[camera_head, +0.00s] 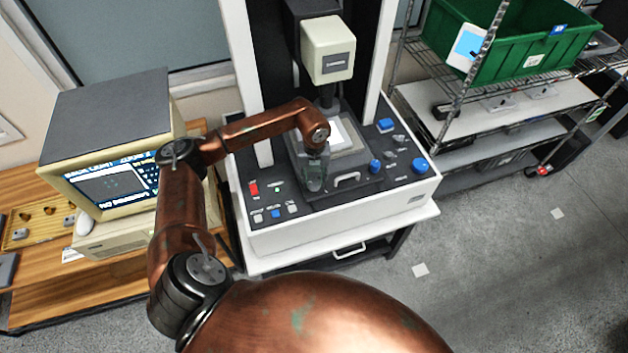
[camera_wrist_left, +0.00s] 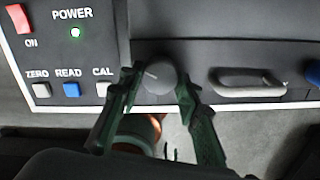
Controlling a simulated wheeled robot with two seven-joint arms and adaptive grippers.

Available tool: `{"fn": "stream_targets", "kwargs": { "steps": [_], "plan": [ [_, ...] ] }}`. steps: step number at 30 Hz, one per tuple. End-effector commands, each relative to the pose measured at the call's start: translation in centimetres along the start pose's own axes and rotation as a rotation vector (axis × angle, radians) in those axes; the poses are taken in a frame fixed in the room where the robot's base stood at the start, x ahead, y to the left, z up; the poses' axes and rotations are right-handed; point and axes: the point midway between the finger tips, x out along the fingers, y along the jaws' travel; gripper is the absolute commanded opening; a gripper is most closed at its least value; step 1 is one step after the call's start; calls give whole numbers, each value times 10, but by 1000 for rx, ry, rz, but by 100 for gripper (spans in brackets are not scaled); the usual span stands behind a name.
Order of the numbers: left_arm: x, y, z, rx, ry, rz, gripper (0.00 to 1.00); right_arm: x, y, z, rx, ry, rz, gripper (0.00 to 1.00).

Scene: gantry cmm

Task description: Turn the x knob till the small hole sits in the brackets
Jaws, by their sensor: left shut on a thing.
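A round grey knob (camera_wrist_left: 158,77) with a pale mark stands on the front panel in the left wrist view. I see no letter on it; in the head view my gripper hides it. My left gripper (camera_wrist_left: 156,84) has its two green fingers on either side of the knob and is shut on it. In the head view my left gripper (camera_head: 316,178) points down at the machine's front, left of the curved handle. The monitor screen (camera_head: 112,186) shows a grey picture with blue bands and text; its hole and brackets are too small to make out. My right gripper is not in view.
The measuring machine (camera_head: 335,225) has a white head (camera_head: 327,49) above its stage. A curved handle (camera_wrist_left: 248,82) is right of the knob. Blue knobs (camera_head: 420,165) are on the panel's right. ZERO, READ and CAL buttons (camera_wrist_left: 71,90) are to the left. A green crate (camera_head: 520,45) stands on a rack.

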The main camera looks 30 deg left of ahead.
Motion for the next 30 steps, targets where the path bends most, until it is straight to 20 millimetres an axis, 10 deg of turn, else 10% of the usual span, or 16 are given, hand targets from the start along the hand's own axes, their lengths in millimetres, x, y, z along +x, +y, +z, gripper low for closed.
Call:
{"fn": "stream_targets", "kwargs": {
  "steps": [10, 11, 18, 30],
  "plan": [
    [-2, 0, 3, -5, -7, -1, 7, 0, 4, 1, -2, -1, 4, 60],
    [-2, 0, 3, -5, -7, -1, 32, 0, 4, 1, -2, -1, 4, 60],
    [-1, 0, 2, -3, -4, 0, 48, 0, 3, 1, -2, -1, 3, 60],
    [-10, 0, 2, -2, -4, -2, 49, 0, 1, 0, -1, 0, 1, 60]
  ]
}}
